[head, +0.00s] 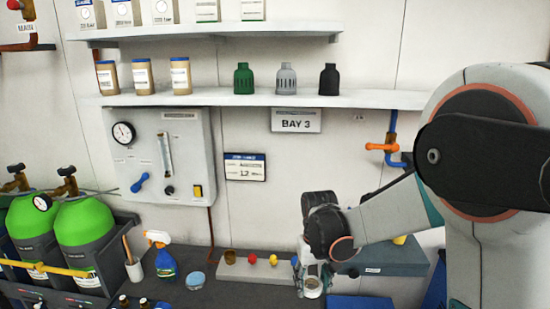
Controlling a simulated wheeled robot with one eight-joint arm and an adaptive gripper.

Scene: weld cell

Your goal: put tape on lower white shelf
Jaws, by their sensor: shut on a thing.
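The lower white shelf (215,100) runs along the wall. On it stand several brown-tan jars at the left and a green, a grey and a black slotted cap-like piece in the middle. Its right part is bare up to where my arm covers it. My gripper (311,277) is low over the bench, well below the shelf, pointing down. It is shut on a small, round, pale thing, seemingly the tape (312,288). The fingers partly hide it, so its details are unclear.
The upper shelf (215,32) holds several containers. A gauge panel (160,155) and a BAY 3 sign (296,121) are below the lower shelf. A spray bottle (164,262), a blue round tin (195,280) and a grey-blue box (385,262) stand on the bench. Green cylinders (85,233) are left.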

